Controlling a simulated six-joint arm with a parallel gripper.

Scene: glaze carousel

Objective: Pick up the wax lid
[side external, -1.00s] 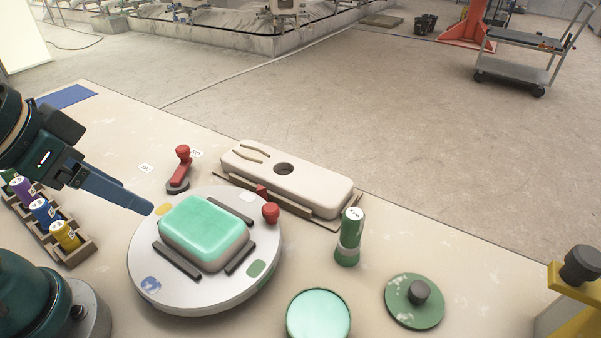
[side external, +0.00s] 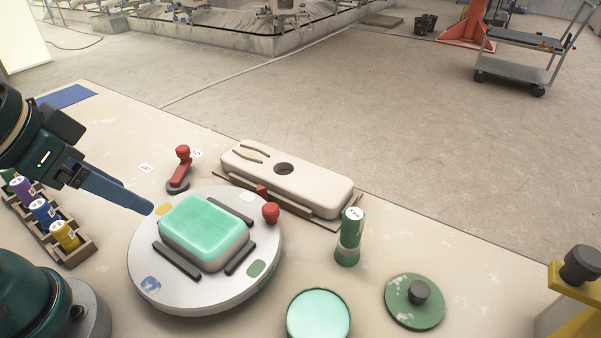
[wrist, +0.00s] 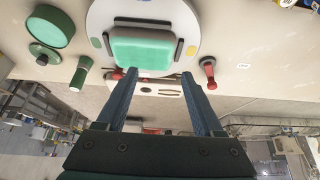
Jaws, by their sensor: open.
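The wax lid, a green, worn disc with a dark knob (side external: 404,310), lies flat on the table at the right in the side view. In the wrist view the lid (wrist: 36,50) is at the upper left, beside the pot of green glaze (wrist: 48,12). That pot (side external: 318,316) stands left of the lid in the side view. My gripper (side external: 148,208) is at the left edge of the turntable, far from the lid. In the wrist view my gripper (wrist: 159,76) has its two fingers wide apart with nothing held between them.
A round turntable (side external: 150,250) carries a green-topped block (side external: 205,228) between dark bars. A green bottle (side external: 348,245) stands between turntable and lid. A red-handled lever (side external: 182,165), a pale long block (side external: 310,185) and a rack of jars (side external: 85,250) stand around. A yellow bracket (side external: 580,300) is at far right.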

